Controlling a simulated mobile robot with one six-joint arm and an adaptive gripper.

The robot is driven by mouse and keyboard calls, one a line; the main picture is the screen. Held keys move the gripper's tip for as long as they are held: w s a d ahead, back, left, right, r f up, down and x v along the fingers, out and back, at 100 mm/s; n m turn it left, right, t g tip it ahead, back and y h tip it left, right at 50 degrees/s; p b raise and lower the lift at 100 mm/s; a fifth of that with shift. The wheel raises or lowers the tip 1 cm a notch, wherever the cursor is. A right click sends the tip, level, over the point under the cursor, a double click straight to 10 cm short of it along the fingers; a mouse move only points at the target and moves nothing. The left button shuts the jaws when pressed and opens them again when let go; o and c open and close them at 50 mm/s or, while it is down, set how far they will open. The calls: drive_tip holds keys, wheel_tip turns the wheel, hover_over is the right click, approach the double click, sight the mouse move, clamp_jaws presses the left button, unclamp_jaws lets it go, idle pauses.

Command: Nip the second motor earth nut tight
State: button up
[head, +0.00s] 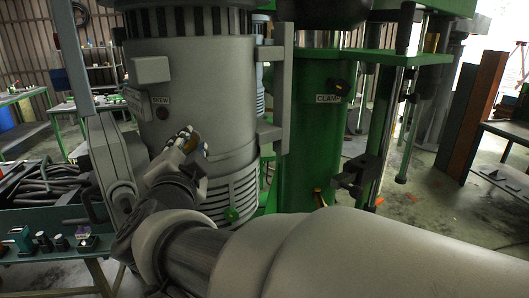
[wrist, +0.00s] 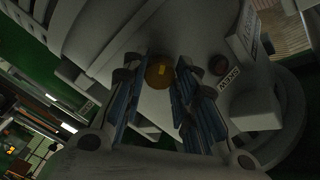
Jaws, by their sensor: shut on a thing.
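A grey motor housing (head: 205,85) with a SKEW label stands upright left of centre in the head view. A round brass-coloured nut (wrist: 159,72) sits at the housing's face in the wrist view. My gripper (wrist: 157,66) reaches the housing with its blue-lined fingers on either side of this nut, shut on it. In the head view my gripper (head: 188,143) is at the housing's front, below the label, and the nut is mostly hidden by the fingers. A dark reddish round fitting (wrist: 218,65) sits beside the SKEW label, apart from the fingers.
A green column (head: 310,130) marked CLAMP stands right of the motor. A grey bracket (head: 287,95) juts from the motor's right side. A bench (head: 45,220) with small parts stands at left. Open floor (head: 435,205) lies at right.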

drive_tip(key=m+b, duration=0.2)
drive_tip(key=m, duration=0.3)
drive_tip(key=shift+m+b, duration=0.3)
drive_tip(key=shift+b, duration=0.05)
drive_tip(key=m, duration=0.6)
drive_tip(key=shift+r, duration=0.15)
drive_tip(key=shift+m, duration=0.3)
drive_tip(key=o, duration=1)
drive_tip(key=shift+o, duration=0.2)
drive_tip(key=s+d, duration=0.2)
drive_tip(key=s, duration=0.9)
drive_tip(key=shift+s, duration=0.4)
